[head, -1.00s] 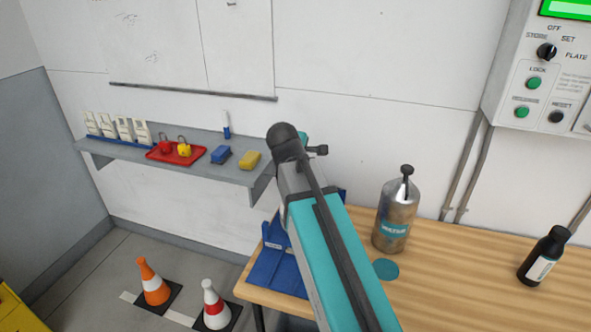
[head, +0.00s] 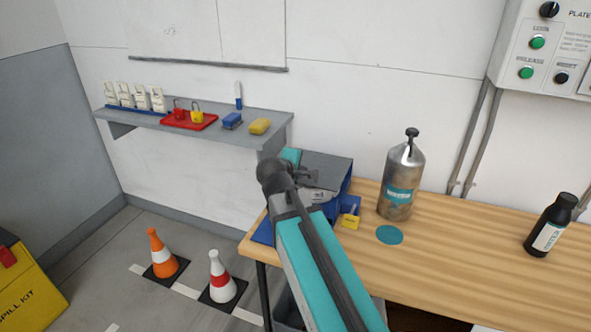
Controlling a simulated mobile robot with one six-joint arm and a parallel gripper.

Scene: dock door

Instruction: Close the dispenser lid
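A blue box with a grey top (head: 328,168) stands at the left end of the wooden bench, partly behind my arm; it looks like the dispenser. A flat blue part (head: 262,233) shows left of my arm at the bench edge. I cannot tell how the lid sits. My arm reaches up from the bottom across the box's front left. The dark end of my gripper (head: 308,176) shows small in front of the grey top. Its fingers are not clear, and I cannot tell whether it touches the box.
A small yellow block (head: 350,219) sits at the box's right. A metal water bottle (head: 401,185), a teal disc (head: 389,235) and a black bottle (head: 550,226) are on the bench (head: 460,255). A grey wall shelf (head: 215,135) is behind left. Two cones (head: 221,277) stand on the floor.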

